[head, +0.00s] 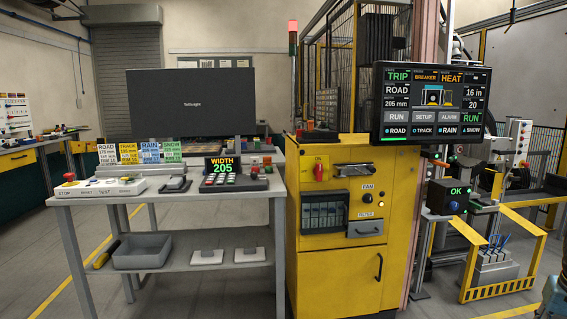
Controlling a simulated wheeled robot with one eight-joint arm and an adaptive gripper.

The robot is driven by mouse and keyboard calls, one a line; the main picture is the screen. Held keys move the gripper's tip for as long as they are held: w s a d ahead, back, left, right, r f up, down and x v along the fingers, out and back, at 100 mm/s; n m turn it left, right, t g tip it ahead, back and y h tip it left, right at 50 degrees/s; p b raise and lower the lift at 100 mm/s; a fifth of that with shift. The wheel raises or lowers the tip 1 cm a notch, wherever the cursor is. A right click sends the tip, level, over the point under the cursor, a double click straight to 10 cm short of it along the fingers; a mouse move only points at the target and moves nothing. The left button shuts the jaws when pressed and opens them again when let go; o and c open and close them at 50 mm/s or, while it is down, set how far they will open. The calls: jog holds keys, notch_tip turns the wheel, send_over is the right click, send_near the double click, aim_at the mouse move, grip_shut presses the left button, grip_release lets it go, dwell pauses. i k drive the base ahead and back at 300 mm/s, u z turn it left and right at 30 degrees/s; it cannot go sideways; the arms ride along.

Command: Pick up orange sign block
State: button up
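The orange sign block (128,153) stands upright near the back left of the grey table (170,195), with dark lettering that seems to read TRACK. It is in a row between the white ROAD sign block (107,154) on its left and the blue RAIN sign block (150,152) on its right. A green sign block (171,151) ends the row. My gripper is not in this view.
A dark monitor (190,102) stands behind the signs. A keypad showing WIDTH 205 (234,175) and a small dark device (175,185) are on the table to the right. A yellow cabinet (340,250) stands close to the table's right side. The floor in front is clear at left.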

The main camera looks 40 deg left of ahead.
aim_at(267, 161)
jog(key=z, duration=0.05)
jog(key=i, duration=0.2)
jog(key=u, duration=1.9)
jog(key=i, duration=0.9)
